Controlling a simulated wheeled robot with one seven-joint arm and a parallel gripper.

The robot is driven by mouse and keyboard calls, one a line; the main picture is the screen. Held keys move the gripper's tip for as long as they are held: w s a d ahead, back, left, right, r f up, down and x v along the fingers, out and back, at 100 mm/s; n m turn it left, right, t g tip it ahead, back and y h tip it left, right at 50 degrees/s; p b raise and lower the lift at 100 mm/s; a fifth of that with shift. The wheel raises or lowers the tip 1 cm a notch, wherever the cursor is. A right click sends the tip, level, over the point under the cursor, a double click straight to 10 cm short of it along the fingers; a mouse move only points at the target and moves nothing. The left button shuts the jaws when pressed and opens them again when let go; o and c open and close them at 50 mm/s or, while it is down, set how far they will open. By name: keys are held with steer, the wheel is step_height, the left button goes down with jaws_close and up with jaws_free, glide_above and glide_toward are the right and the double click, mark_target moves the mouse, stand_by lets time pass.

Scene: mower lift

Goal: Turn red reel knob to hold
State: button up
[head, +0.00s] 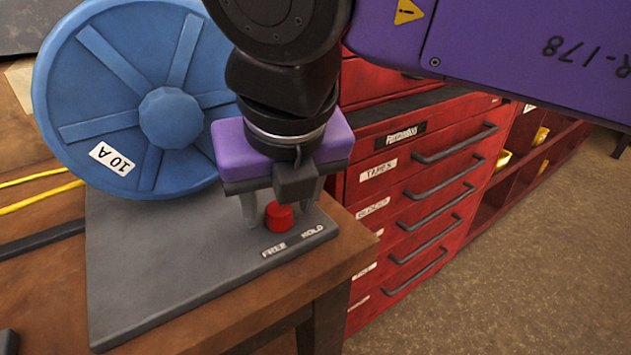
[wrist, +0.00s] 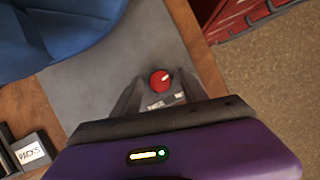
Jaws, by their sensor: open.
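The red reel knob (head: 279,217) stands on the grey base plate (head: 170,275) near its right corner, by the white words FREE (head: 274,250) and HOLD (head: 313,231). In the wrist view the knob (wrist: 161,83) shows a short white mark on its top, pointing to the upper right. My gripper (head: 281,210) is open and points down over the knob, one finger on each side of it. In the wrist view a gap shows between the knob and the fingers (wrist: 158,90). The lettering there is partly hidden by my gripper.
A blue reel (head: 85,85) marked 10 A stands close on the left of my gripper. A red drawer cabinet (head: 400,190) stands beyond the wooden bench (head: 215,325). A small box marked PACKS (wrist: 32,153) shows at lower left in the wrist view.

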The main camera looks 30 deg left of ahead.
steer(key=p+v, duration=0.1)
steer(key=v, duration=0.6)
steer(key=shift+r+p, duration=0.4)
